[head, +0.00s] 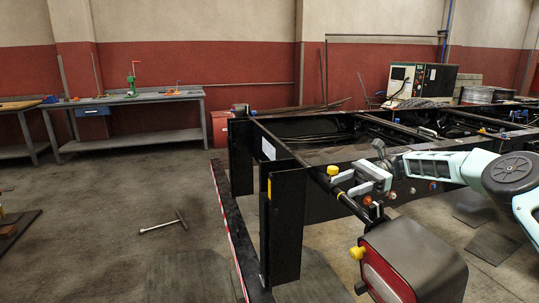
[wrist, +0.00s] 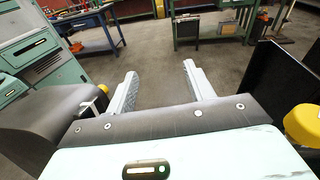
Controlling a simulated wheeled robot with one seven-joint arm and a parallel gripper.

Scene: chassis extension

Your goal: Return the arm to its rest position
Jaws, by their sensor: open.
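My light-blue arm (head: 450,164) reaches in from the right in the head view, roughly level, above the end of the black chassis frame (head: 288,215). My gripper (head: 344,184) is at its left end, close to a yellow cap on the chassis. In the wrist view my gripper (wrist: 163,84) shows two grey fingers spread well apart, with only floor seen between them. It is open and holds nothing. Whether the fingers touch any chassis part cannot be told.
A dark lamp box (head: 418,254) with a red lens is below my gripper. A yellow knob (wrist: 304,126) and a black plate (wrist: 268,82) are close on the right in the wrist view. A workbench (head: 130,98) stands by the far wall. A T-handled tool (head: 165,226) lies on open floor.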

